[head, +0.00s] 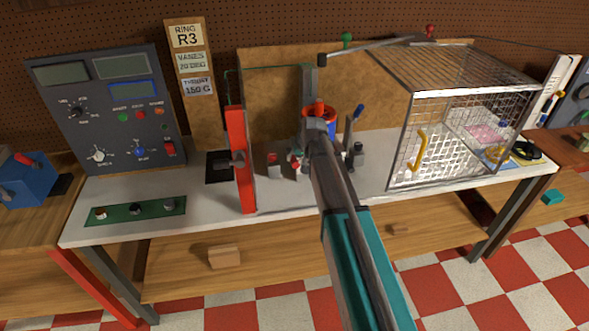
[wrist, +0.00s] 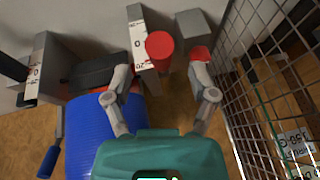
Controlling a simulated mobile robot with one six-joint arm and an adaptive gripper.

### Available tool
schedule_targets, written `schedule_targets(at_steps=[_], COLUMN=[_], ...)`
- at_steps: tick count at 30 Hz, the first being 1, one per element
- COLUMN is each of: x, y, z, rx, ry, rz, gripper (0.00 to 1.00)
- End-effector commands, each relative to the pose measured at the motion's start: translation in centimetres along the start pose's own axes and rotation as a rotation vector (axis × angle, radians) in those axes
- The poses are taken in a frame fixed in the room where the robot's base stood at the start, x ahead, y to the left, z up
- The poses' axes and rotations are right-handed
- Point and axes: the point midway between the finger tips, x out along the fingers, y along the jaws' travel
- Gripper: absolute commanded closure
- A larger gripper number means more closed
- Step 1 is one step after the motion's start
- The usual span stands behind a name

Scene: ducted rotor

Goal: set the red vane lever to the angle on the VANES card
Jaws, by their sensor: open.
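The VANES card (head: 192,62) on the wooden post reads 20 DEG. In the wrist view the red lever's round end (wrist: 160,46) stands beside a white scale plate (wrist: 138,42) marked 0 and 20. My gripper (wrist: 166,68) is open, with one finger on each side of the red end. I cannot tell whether either finger touches it. In the head view my gripper (head: 314,126) is over the middle of the bench, and my arm hides much of the lever area. The lever's exact angle is not clear.
A large blue cylinder (wrist: 97,135) lies close by my left finger. A wire mesh cage (head: 445,130) stands to the right.

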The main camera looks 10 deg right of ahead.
Motion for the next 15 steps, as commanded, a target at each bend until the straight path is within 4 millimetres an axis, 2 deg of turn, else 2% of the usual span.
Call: schedule_targets(at_steps=[1,6,15], x=[0.9,2.3,4.2], y=[0.1,0.1,0.0], z=[0.1,0.1,0.0], rx=[0.0,-0.001,-0.001], ry=[0.0,0.0,0.0], rz=[0.0,0.0,0.0], gripper=[0.27,0.27,0.27])
